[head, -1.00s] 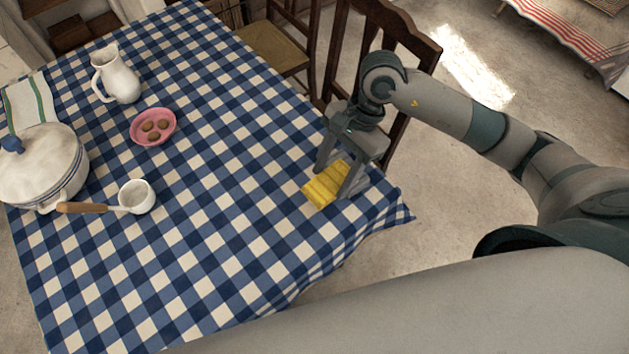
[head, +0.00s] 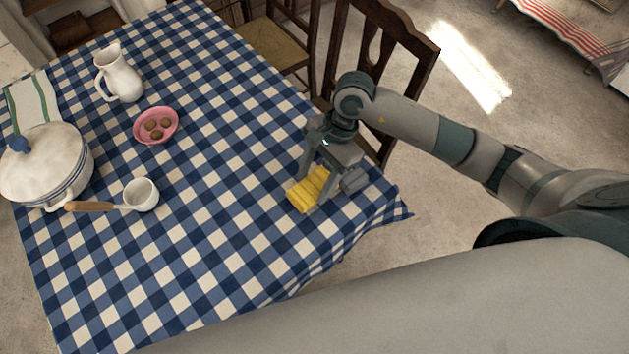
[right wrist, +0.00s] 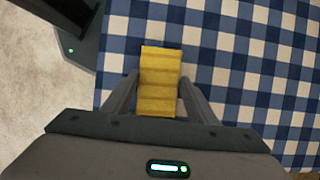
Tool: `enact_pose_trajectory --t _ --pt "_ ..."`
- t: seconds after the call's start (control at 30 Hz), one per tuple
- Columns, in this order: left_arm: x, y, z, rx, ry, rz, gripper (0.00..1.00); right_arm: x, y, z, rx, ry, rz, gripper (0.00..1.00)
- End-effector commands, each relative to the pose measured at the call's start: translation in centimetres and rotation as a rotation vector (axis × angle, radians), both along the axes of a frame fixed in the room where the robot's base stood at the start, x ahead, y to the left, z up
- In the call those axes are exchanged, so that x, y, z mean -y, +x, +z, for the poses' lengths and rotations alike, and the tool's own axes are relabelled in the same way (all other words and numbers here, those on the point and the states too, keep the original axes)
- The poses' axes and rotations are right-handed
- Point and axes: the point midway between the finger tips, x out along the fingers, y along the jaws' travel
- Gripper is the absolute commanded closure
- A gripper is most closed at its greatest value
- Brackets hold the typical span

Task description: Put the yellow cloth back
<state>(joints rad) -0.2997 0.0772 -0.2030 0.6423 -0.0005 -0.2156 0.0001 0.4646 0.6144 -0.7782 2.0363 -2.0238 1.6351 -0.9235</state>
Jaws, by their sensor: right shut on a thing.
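The yellow cloth (head: 308,192) is a small folded, ridged bundle near the right corner of the checked table. My right gripper (head: 316,183) is shut on it, with one finger on each side. In the right wrist view the cloth (right wrist: 160,82) sits between the two fingers (right wrist: 158,92) and sticks out beyond their tips. Whether the cloth touches the tabletop or is slightly above it, I cannot tell. My left gripper is not in view; a large pale arm link of mine crosses the bottom of the head view.
The table (head: 220,250) has a blue and white checked cover. A pink bowl (head: 140,134), white jug (head: 122,80), ladle (head: 140,194), lidded pot (head: 40,175) and striped towel (head: 35,105) are on its left. Wooden chairs (head: 400,50) stand behind. The table's front middle is clear.

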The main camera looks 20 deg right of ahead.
Motion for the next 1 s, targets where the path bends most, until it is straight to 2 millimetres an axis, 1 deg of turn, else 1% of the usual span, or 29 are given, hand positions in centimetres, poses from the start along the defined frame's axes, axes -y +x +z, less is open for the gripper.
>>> enact_pose_trajectory --t 0.03,0.1,0.17,0.27,0.53,0.73,0.77,0.8,0.83,1.0 --pt "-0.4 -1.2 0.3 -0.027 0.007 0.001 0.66 -0.1 -0.1 -0.4 -0.005 0.001 -0.003 0.69" --pt "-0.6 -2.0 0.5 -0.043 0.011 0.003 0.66 0.0 -0.1 -1.3 -0.004 0.001 -0.002 0.69" --pt "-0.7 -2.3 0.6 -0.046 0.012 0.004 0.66 0.0 -0.1 -1.8 -0.003 0.000 -0.002 0.69" --pt "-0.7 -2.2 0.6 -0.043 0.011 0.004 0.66 0.0 0.0 -2.1 0.001 0.000 0.000 0.69" --pt "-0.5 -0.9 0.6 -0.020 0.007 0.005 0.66 0.0 0.0 -2.2 0.001 -0.001 0.000 0.69" --pt "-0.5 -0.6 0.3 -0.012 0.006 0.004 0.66 0.0 0.0 -2.4 0.001 0.000 0.000 0.69" --pt "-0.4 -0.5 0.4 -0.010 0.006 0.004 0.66 0.0 0.0 -2.4 0.001 0.000 0.000 0.45" --pt "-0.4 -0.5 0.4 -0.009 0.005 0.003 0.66 0.0 0.0 -2.3 0.001 0.000 0.000 0.36" --pt "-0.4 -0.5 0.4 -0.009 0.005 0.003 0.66 0.0 0.0 -2.3 0.001 0.000 0.000 0.29" --pt "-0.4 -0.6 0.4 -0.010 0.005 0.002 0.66 0.0 0.0 -2.3 0.001 0.000 0.000 0.29"
